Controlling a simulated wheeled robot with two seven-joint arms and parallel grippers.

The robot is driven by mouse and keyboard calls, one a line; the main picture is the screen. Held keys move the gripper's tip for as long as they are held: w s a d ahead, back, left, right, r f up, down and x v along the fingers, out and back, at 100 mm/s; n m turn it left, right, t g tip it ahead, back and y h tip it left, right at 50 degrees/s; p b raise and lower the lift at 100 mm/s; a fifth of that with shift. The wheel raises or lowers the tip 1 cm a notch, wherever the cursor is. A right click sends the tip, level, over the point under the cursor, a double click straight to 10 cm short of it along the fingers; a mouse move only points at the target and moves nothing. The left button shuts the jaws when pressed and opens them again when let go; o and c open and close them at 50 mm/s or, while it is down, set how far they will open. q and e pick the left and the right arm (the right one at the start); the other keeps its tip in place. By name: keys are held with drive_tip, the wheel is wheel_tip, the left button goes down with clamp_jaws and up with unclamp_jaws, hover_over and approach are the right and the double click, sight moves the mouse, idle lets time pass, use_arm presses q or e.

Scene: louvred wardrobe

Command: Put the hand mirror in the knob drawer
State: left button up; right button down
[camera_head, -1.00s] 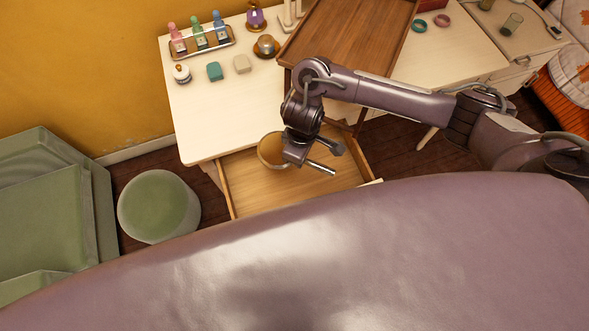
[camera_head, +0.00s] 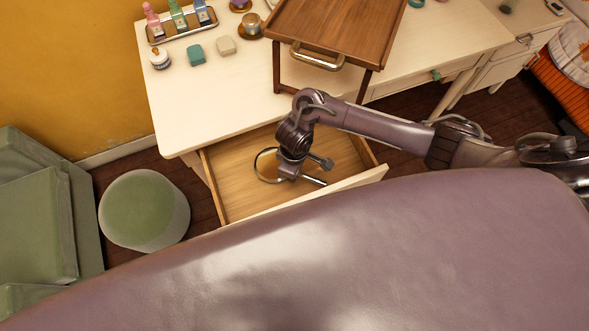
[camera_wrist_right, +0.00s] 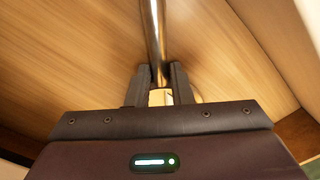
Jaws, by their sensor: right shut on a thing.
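The hand mirror (camera_head: 258,165) has a round head with a thin rim and a metal rod handle. My right gripper (camera_head: 289,172) is shut on it, inside the outline of the open drawer (camera_head: 235,190). The head is to the left of the jaws, and the handle end is to the right. In the right wrist view, the shiny handle (camera_wrist_right: 154,30) runs up from between the fingers (camera_wrist_right: 159,80), over the wooden drawer floor. I cannot tell whether the mirror touches the floor. The outer side of the drawer front (camera_head: 335,190) is hidden. My left gripper is not in view.
The cream tabletop (camera_head: 215,95) carries a wooden tray stand (camera_head: 335,30), a bottle rack (camera_head: 182,30) and small toiletries. A closed drawer with a green knob (camera_head: 436,75) is to the right. A green pouf (camera_head: 145,208) stands left of the open drawer.

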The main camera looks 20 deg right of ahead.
drive_tip(key=shift+f, duration=0.15)
drive_tip(key=c, duration=1.3)
unclamp_jaws()
wheel_tip(320, 180, up, 12)
drive_tip(key=p, duration=0.6)
